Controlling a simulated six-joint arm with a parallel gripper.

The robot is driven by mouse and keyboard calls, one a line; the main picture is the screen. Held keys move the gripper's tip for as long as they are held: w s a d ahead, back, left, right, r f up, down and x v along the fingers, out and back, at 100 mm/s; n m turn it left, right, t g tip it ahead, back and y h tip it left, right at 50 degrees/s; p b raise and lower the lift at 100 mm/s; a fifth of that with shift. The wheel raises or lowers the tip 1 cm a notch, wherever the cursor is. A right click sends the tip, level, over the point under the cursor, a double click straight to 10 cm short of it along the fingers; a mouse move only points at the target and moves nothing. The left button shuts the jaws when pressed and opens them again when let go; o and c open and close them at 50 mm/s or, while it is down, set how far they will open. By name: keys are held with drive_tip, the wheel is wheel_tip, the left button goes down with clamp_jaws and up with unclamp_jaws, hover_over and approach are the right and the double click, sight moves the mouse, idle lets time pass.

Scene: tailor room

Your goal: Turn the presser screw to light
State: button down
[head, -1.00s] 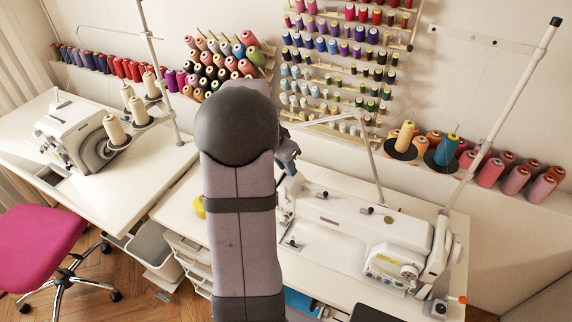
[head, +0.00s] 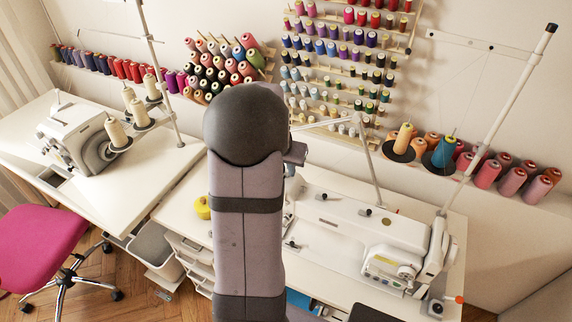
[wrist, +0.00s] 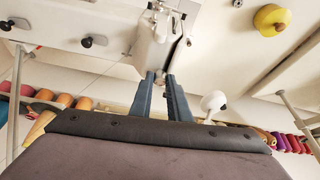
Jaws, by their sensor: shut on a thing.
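The white sewing machine (head: 345,225) stands on the table right of my arm in the head view. Its head end (wrist: 155,45) shows at the top middle of the wrist view. My gripper (wrist: 160,76) is at that head end, its two dark blue fingers close together with a narrow gap. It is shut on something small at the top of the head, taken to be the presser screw. The screw itself is hidden between the fingertips, so its setting cannot be read. In the head view my arm hides the fingers and the screw.
A thread stand pole (head: 505,110) rises at the machine's right. A yellow round thing (head: 202,208) lies on the table left of my arm; it also shows in the wrist view (wrist: 271,20). A white rounded knob (wrist: 213,102) is close beside the fingers. Thread racks line the wall.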

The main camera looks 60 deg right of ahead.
drive_tip(key=shift+s+r+n+t+p, duration=0.15)
drive_tip(key=shift+n+t+p, duration=0.2)
drive_tip(key=shift+n, duration=0.35)
drive_tip(key=shift+f+n+t, duration=0.2)
drive_tip(key=shift+n+t, duration=0.05)
drive_tip(key=shift+n, duration=0.85)
drive_tip(key=n+b, duration=0.1)
drive_tip(key=n+t+b, duration=0.1)
drive_tip(key=b, duration=0.1)
drive_tip(key=n+y+b, duration=0.1)
drive_tip(key=b, duration=0.1)
drive_tip(key=shift+s+d+f+n, duration=0.1)
drive_tip(key=shift+d+f+n, duration=0.15)
drive_tip(key=shift+n, duration=0.15)
drive_tip(key=n+t+b, duration=0.1)
drive_tip(key=n+b, duration=0.1)
drive_tip(key=shift+r+n+y+b, duration=0.1)
drive_tip(key=shift+n+y+b, duration=0.2)
drive_tip(key=shift+y+b, duration=0.1)
drive_tip(key=shift+r+n+t+y+b, duration=0.15)
drive_tip(key=shift+n+y+b, duration=0.25)
drive_tip(key=shift+n, duration=0.5)
drive_tip(key=shift+r+n+t+y+b, duration=0.15)
drive_tip(key=shift+n+y+b, duration=0.25)
drive_tip(key=shift+n, duration=0.5)
drive_tip(key=shift+s+f, duration=0.1)
drive_tip(key=c, duration=1.7)
unclamp_jaws()
drive_tip(key=shift+o, duration=0.2)
